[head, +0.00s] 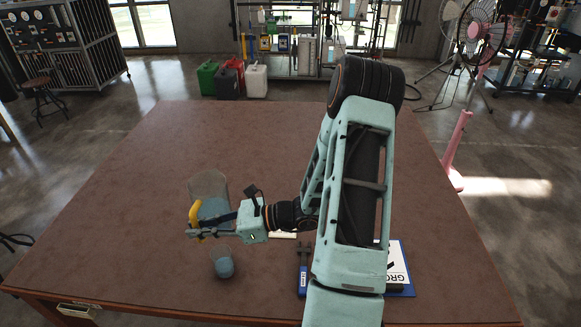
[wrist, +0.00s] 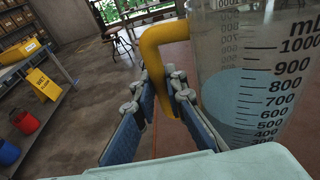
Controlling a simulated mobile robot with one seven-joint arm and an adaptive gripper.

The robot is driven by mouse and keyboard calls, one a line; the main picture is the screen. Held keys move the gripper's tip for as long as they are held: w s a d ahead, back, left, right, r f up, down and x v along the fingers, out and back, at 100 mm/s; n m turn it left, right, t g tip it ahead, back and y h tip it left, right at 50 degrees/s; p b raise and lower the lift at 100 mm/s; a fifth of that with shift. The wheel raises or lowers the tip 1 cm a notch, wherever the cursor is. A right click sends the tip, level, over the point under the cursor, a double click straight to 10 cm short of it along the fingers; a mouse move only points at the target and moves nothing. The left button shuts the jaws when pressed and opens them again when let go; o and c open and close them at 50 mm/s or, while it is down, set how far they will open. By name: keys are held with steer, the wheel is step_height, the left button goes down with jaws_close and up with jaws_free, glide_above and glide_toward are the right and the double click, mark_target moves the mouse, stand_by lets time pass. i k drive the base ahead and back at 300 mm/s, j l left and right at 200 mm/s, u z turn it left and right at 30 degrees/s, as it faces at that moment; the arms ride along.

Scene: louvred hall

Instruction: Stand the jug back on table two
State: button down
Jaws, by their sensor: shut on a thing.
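The jug (head: 208,186) is a clear measuring jug with a yellow handle (head: 195,212) and blue liquid inside. In the head view it is over the left-middle part of the brown table (head: 130,220). My gripper (head: 195,232) is shut on the handle. In the wrist view, the fingers (wrist: 168,88) pinch the yellow handle (wrist: 158,45), with the graduated jug wall (wrist: 270,75) at right. The jug looks roughly upright. Its base is hidden by my gripper, so I cannot tell whether it touches the tabletop.
A blue-handled tool (head: 302,278) and a clipboard (head: 398,262) lie right, partly behind my arm. The table's left and back areas are clear. A pink pedestal fan stands beyond the right edge.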

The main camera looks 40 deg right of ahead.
mark_target(160, 253)
steer(key=i+j+z, duration=0.1)
steer(key=j+z, duration=0.2)
steer(key=i+j+z, duration=0.1)
steer(key=z, duration=0.15)
steer(key=i+j+z, duration=0.15)
steer(key=j, duration=0.2)
steer(key=j+z, duration=0.15)
steer(key=j, duration=0.15)
steer(key=i+j+z, duration=0.1)
steer(key=j, duration=0.5)
steer(key=j+z, duration=0.15)
steer(key=j, duration=1.1)
steer(key=i+j, duration=0.15)
steer(key=j, duration=1)
steer(key=i, duration=0.05)
